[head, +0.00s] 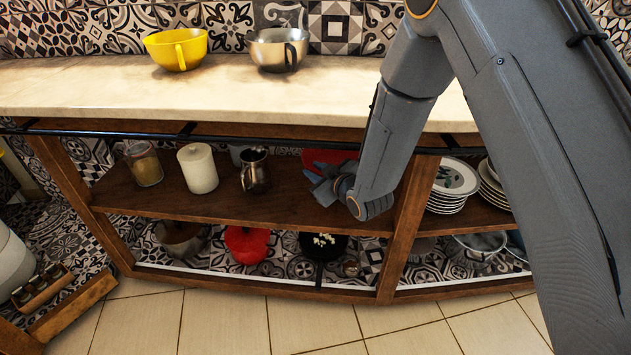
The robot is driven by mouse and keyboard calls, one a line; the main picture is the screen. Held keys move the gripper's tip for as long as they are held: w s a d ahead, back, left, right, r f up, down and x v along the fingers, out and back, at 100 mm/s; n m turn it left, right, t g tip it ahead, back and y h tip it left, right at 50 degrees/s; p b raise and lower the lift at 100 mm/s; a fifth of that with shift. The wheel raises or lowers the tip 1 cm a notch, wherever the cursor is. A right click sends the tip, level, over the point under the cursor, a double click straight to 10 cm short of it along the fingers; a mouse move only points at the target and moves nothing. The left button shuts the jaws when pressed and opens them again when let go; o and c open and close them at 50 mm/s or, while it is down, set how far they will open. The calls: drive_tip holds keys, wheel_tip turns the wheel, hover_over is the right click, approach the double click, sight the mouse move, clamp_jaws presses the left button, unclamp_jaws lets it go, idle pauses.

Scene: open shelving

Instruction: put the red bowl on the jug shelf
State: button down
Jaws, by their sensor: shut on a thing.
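The red bowl (328,157) shows partly at the right end of the middle shelf bay, just under the counter, behind my gripper. My gripper (322,184) reaches into this bay and is shut on the bowl. The fingers and wrist hide much of the bowl, and I cannot tell whether its base touches the board. A metal jug (255,172) stands upright on the same wooden shelf (215,205), left of my gripper.
A white canister (198,168) and a glass jar (144,164) stand left of the jug. The upright post (408,225) is close right of my wrist; stacked plates (453,185) lie beyond. A red pot (247,243) and dark pan (322,246) are below. The counter (110,88) overhangs.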

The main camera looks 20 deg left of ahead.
drive_tip(key=shift+w+f, duration=0.2)
drive_tip(key=shift+f, duration=1.6)
drive_tip(key=shift+f+b, duration=0.2)
drive_tip(key=shift+b, duration=0.15)
drive_tip(key=c, duration=1.6)
unclamp_jaws()
drive_tip(key=shift+o, duration=0.2)
drive_tip(key=shift+r, duration=0.2)
drive_tip(key=p+v, duration=0.1)
drive_tip(key=v, duration=1.1)
drive_tip(key=shift+f, duration=0.15)
